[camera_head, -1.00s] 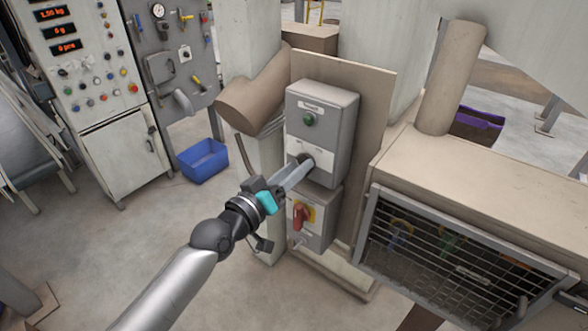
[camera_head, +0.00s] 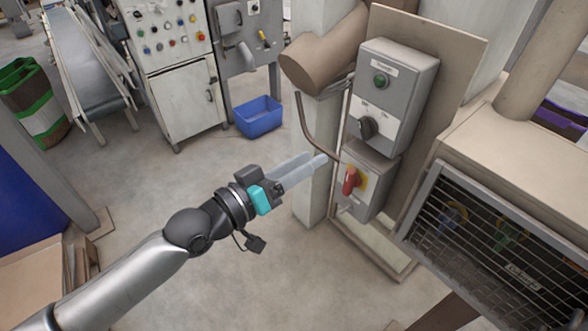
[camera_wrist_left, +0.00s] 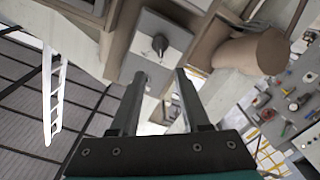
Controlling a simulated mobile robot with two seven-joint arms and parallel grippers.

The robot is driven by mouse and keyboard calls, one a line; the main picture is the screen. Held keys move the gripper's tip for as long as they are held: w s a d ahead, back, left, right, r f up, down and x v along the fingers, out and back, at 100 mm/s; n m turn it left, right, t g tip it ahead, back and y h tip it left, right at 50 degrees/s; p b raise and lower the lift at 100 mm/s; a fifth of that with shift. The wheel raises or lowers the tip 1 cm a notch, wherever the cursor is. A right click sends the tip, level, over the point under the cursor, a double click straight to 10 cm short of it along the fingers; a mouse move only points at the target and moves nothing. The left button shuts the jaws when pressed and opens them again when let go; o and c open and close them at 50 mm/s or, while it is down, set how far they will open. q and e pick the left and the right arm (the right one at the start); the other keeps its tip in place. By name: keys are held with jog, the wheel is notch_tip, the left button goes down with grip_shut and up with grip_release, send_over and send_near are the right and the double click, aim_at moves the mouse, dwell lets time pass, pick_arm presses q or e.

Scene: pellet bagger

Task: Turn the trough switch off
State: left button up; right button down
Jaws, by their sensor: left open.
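A grey upper switch box (camera_head: 396,92) is mounted on a beige panel, with a green round light or button (camera_head: 380,82) and a black rotary knob (camera_head: 367,128) below it. Its small labels are too blurred to read. The knob also shows in the left wrist view (camera_wrist_left: 160,43), beyond the fingertips. A lower grey box (camera_head: 370,171) carries a red rotary handle (camera_head: 349,181) on a yellow plate. My left gripper (camera_head: 319,160) is open and empty, left of the boxes and apart from the knob. My right gripper is not in view.
A brown pipe (camera_head: 325,50) slants down left of the upper box. A wire-grated trough (camera_head: 490,245) stands at the right. A blue bin (camera_head: 259,116) sits on the floor by a control cabinet (camera_head: 184,100).

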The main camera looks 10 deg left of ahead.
pick_arm(q)
jog(key=shift+v, duration=1.2)
jog(key=shift+f, duration=0.1)
jog(key=w+a+f+n+g+y+b, duration=0.1)
jog(key=a+f+y+b, duration=0.25)
jog(key=f, duration=0.75)
jog(key=w+a+f+y+b, duration=0.15)
jog(key=a+f, duration=0.25)
jog(key=f, duration=0.7)
jog(key=s+a+f+g+y+b, duration=0.2)
jog(key=s+f, duration=0.1)
jog(key=f, duration=0.6)
jog(key=s+a+f+g+y+b, duration=0.1)
jog(key=s+a+f+b, duration=0.15)
jog(key=f, duration=0.65)
jog(key=s+d+f+m+g+y+b, duration=0.2)
jog(key=s+f+g+b, duration=0.4)
jog(key=s+f, duration=2.3)
jog(key=s+d+g, duration=0.1)
jog(key=s+g, duration=0.2)
jog(key=s, duration=0.1)
jog(key=shift+g+y+b, duration=0.3)
